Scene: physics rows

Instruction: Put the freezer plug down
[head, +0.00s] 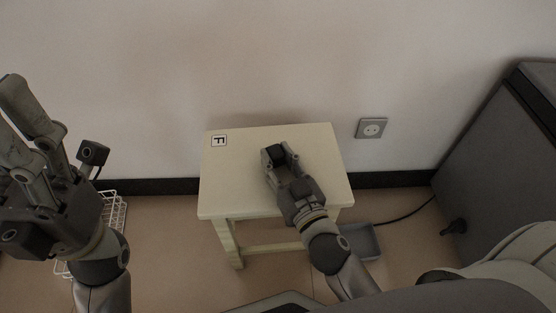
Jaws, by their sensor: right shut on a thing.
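My right gripper (280,156) is over the top of a small cream stool (235,185) and is shut on a small black block, which I take to be the freezer plug (277,152). Its fingers cover part of the plug. I cannot tell whether the plug touches the stool top.
A grey wall socket (372,129) is right of the stool, with nothing in it. A grey tray (362,241) is on the floor, near a dark cable (408,213). A dark grey cabinet (490,160) stands at right. A white wire rack (116,213) is at left.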

